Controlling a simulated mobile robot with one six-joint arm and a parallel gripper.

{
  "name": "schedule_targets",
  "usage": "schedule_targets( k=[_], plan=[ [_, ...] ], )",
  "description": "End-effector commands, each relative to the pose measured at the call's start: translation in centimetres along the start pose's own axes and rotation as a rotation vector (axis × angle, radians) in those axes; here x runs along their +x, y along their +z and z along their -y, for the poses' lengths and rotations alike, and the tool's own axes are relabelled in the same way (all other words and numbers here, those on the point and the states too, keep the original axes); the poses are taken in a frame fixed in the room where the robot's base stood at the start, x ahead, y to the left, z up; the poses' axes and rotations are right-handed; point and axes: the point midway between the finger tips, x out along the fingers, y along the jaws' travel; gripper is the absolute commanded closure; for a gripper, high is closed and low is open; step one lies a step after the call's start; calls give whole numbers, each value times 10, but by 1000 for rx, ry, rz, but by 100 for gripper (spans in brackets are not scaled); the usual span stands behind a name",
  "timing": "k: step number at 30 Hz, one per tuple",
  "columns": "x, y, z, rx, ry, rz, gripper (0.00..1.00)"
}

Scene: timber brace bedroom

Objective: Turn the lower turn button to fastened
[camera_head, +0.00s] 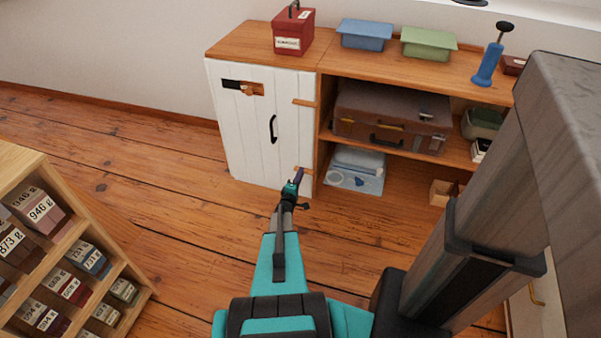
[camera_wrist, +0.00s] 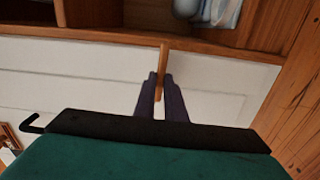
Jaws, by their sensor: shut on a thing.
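The white plank door (camera_head: 262,115) of the wooden cabinet is closed. The lower turn button (camera_head: 304,170) is a small wooden bar near the door's lower right edge, partly hidden by my gripper. In the wrist view the button (camera_wrist: 163,52) stands between the two dark fingers and lies across the line between the white door and the wooden upright. My gripper (camera_head: 298,176) is shut on it from the front; it also shows in the wrist view (camera_wrist: 160,90). The upper turn button (camera_head: 305,102) lies level across the door edge and the upright.
A black door handle (camera_head: 273,128) is left of my gripper. A box rack (camera_head: 60,250) stands at lower left. The floor before the door is clear.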

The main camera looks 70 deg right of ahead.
Motion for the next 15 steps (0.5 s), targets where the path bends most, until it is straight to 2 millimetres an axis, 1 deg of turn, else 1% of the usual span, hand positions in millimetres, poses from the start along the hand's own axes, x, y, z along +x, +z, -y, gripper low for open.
schedule_targets(
  k=[6,15],
  plan=[
    [-1,-2,1,-42,-2,-4,100],
    [-1,-2,2,-45,-2,-5,100]
  ],
)
